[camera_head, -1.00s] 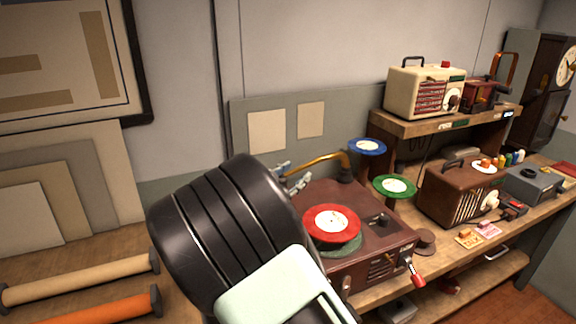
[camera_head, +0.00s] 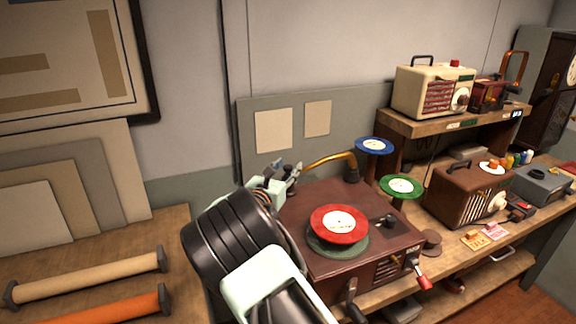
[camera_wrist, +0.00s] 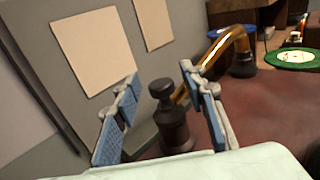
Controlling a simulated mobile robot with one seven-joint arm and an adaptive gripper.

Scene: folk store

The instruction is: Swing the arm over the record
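A red record (camera_head: 339,223) with a white label sits on the green turntable of a brown record player (camera_head: 300,205). The player's golden arm (camera_head: 328,160) curves left from its dark base at the back, clear of the record. It also shows in the wrist view (camera_wrist: 230,38). A dark knob-shaped piece (camera_wrist: 172,118) stands near the golden arm's left end. My gripper (camera_head: 286,170) is at the player's back left corner. In the wrist view its blue-padded fingers (camera_wrist: 165,105) are apart, one on each side of the dark piece, with visible gaps.
Blue (camera_head: 374,145) and green (camera_head: 402,186) discs stand on supports behind and right of the player. A brown radio (camera_head: 465,193) stands farther right. Rolls (camera_head: 90,277) lie on the left table. A grey panel (camera_head: 250,118) rises close behind my gripper.

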